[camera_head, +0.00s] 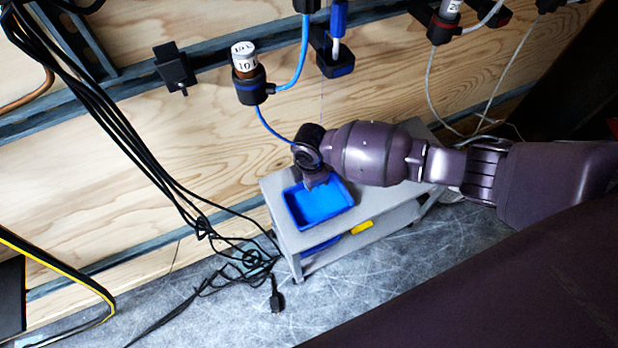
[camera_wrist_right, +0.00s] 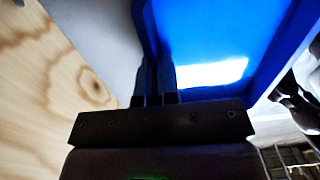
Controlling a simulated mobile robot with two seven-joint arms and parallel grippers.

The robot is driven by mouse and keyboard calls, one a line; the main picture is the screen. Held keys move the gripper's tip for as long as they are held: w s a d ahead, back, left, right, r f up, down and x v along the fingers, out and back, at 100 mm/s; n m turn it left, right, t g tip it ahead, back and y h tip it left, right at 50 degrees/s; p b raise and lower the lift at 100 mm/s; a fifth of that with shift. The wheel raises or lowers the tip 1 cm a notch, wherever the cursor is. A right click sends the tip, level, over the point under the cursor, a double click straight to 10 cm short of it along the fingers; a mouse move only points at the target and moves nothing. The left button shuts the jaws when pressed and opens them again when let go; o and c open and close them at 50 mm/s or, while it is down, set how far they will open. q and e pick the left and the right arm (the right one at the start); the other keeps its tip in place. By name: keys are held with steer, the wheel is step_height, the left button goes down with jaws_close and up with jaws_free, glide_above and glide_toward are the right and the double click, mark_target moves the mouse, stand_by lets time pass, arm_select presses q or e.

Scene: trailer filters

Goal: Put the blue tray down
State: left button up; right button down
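The blue tray (camera_head: 322,222) is level and empty, at the left end of the grey cart's top (camera_head: 282,193). It looks to be on or just above that surface; I cannot tell if it touches. My right gripper (camera_head: 313,184) reaches down to the tray's back rim. In the right wrist view the two fingers (camera_wrist_right: 155,82) are close together with the wall of the blue tray (camera_wrist_right: 215,30) between them. The gripper partly covers the back rim. My left gripper is not in view.
A lower shelf holds a yellow item (camera_head: 362,228) and another blue item (camera_head: 321,246). A wooden wall (camera_head: 130,180) with filter housings (camera_head: 250,85) and blue tubing stands behind the cart. Black cables (camera_head: 240,262) lie on the floor at left.

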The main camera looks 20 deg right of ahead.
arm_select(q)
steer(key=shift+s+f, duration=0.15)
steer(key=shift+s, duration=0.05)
arm_select(e)
steer(key=c, duration=1.4)
jaws_free()
steer(key=shift+o, duration=0.2)
steer(key=shift+w+r, duration=0.1)
steer(key=shift+r, duration=0.35)
step_height(320, 180, up, 7)
steer(key=p, duration=0.3)
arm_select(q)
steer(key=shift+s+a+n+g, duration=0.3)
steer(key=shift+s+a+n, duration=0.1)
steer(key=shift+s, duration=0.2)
arm_select(e)
steer(key=shift+f, duration=0.1)
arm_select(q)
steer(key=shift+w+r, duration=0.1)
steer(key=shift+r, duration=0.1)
